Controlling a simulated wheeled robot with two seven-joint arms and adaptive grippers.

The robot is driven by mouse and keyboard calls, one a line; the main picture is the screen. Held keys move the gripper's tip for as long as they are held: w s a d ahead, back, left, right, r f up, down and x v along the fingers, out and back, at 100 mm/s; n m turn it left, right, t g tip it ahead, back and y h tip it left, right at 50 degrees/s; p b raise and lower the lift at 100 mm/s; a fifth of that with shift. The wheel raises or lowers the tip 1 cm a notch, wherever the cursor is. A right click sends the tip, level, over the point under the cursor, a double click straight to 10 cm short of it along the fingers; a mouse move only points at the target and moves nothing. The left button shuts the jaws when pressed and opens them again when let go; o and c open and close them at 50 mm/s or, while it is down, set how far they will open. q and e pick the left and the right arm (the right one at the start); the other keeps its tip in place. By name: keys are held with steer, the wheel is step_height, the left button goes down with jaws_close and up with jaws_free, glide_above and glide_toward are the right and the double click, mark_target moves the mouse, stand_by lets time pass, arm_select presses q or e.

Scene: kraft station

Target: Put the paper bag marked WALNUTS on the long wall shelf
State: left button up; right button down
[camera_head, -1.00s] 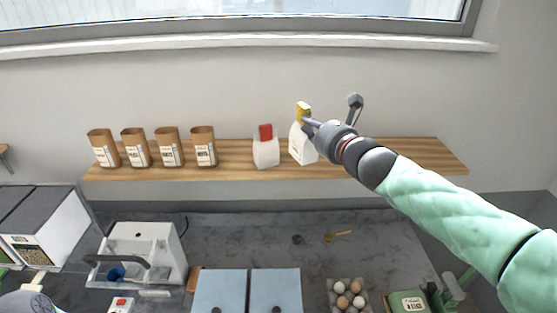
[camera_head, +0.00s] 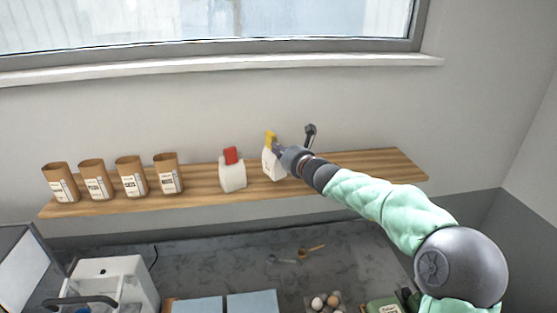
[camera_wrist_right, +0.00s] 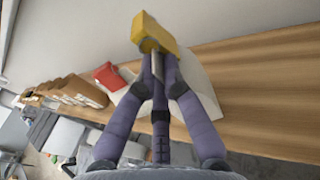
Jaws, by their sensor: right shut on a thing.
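A white paper bag with a yellow top (camera_head: 269,165) is at the long wooden wall shelf (camera_head: 378,164), right of its middle, and looks upright on the board. Its label is too small to read, so I cannot confirm WALNUTS. My right gripper (camera_head: 278,151) is shut on its yellow top (camera_wrist_right: 153,34). In the right wrist view the fingers close at that top, with part of the white bag (camera_wrist_right: 199,86) behind them. My left gripper is not in view.
A white bag with a red top (camera_head: 232,178) stands to the left on the shelf. Several brown labelled bags (camera_head: 132,178) stand farther left. The shelf's right end is clear. A grey counter (camera_head: 215,262) lies below.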

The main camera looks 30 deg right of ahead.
mark_target(279, 178)
steer(key=shift+w+d+f, duration=0.1)
steer(key=shift+w+f, duration=0.05)
steer(key=f, duration=0.3)
steer(key=shift+w+d+f, duration=0.15)
steer(key=shift+w+f, duration=0.1)
steer(key=shift+f, duration=0.05)
steer(key=shift+s, duration=0.1)
steer(key=c, duration=1.2)
jaws_free()
steer(key=shift+f, duration=0.15)
steer(key=shift+c, duration=0.2)
steer(key=s+r+b, duration=0.1)
steer(key=s+b, duration=0.1)
steer(key=s, duration=1)
steer(key=shift+d+r, duration=0.2)
steer(key=shift+d, duration=0.05)
